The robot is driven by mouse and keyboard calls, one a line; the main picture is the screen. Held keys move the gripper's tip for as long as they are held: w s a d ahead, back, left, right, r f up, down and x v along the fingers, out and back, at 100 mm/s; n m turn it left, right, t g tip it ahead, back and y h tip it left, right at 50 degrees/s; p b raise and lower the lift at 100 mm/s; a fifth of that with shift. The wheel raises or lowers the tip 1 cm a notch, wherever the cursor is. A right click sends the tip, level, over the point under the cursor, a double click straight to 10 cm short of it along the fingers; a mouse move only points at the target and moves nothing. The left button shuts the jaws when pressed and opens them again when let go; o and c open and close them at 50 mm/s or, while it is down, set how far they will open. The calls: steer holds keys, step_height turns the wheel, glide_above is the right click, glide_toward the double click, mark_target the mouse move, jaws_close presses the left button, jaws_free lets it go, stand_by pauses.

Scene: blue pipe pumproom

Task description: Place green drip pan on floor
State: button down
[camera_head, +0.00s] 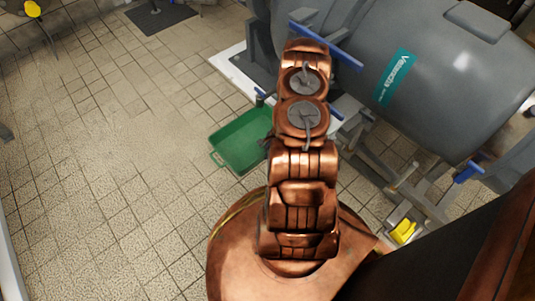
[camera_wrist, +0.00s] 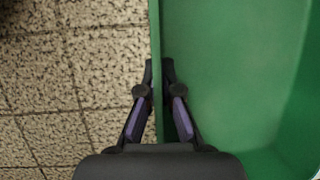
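The green drip pan (camera_head: 238,142) is a shallow rectangular tray left of my copper arm in the head view, with its right part hidden behind the arm. In the wrist view, the pan (camera_wrist: 235,75) fills the right side, with speckled tile floor to its left. My gripper (camera_wrist: 158,70) has one dark finger on each side of the pan's wall, the fingertips close against it. It looks shut on that wall. I cannot tell whether the pan rests on the floor or hangs just above it. In the head view, my arm mostly hides the gripper.
A large grey machine (camera_head: 440,75) with blue parts and a teal label stands at the right. Its white base edge (camera_head: 228,65) lies just behind the pan. A yellow object (camera_head: 403,231) is at the lower right. The tiled floor (camera_head: 110,150) to the left is clear.

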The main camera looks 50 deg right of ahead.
steer(key=c, duration=1.8)
jaws_free()
steer(key=shift+f, duration=0.1)
steer(key=o, duration=0.5)
